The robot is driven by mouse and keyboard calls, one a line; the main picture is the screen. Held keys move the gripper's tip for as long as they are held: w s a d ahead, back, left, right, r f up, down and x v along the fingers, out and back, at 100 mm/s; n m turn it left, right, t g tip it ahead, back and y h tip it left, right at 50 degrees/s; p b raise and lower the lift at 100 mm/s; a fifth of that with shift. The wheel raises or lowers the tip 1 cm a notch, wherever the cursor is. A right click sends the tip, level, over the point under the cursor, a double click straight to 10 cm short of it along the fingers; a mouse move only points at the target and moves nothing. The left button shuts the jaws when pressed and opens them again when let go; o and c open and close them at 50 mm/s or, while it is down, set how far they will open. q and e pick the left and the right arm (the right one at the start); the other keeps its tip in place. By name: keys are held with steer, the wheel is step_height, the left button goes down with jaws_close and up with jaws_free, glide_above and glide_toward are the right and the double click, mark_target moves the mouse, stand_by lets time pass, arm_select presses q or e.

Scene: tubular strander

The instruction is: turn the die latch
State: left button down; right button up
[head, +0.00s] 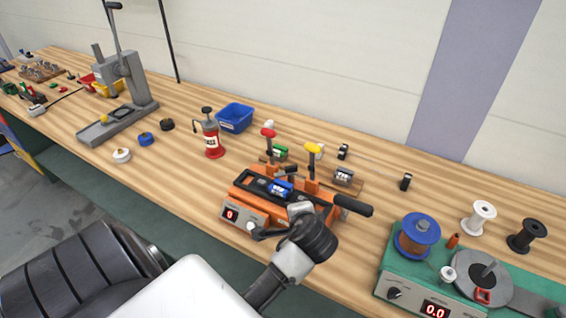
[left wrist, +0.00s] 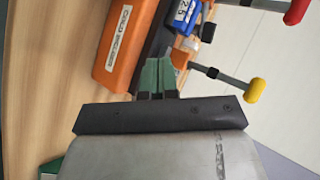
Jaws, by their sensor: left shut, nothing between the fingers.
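The orange cold welder (head: 242,198) stands on the bench in the head view; its labelled orange side (left wrist: 122,50) fills the upper left of the left wrist view. A blue block (head: 280,187) sits in its dark top, and it also shows in the left wrist view (left wrist: 186,17). A lever with a red knob (head: 268,132) and one with a yellow knob (head: 313,148) rise behind it. A black handle (head: 353,206) sticks out on the right. My left gripper (left wrist: 157,72) is shut and empty, close beside the welder. I cannot tell which part is the die latch.
A red hand pump (head: 212,138) and a blue bin (head: 235,117) stand left of the welder. A green spool machine (head: 395,279) is on the right. Small blocks lie behind the welder.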

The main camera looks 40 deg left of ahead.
arm_select(q)
step_height(320, 180, up, 4)
steer(key=w+a+y, duration=0.1)
steer(key=p, duration=0.2)
glide_toward(281, 175)
steer(key=f, duration=0.1)
steer(key=a+f, duration=0.1)
steer(key=w+f, duration=0.1)
steer(key=shift+a+f, duration=0.3)
steer(key=shift+a, duration=0.1)
steer(key=shift+w+a+p, duration=0.6)
steer(key=shift+w+a, duration=0.05)
steer(key=shift+a, duration=0.3)
steer(key=shift+w+a+f, duration=0.1)
steer(key=shift+w+a, duration=0.3)
steer(key=shift+a, duration=0.2)
steer(key=shift+w, duration=0.1)
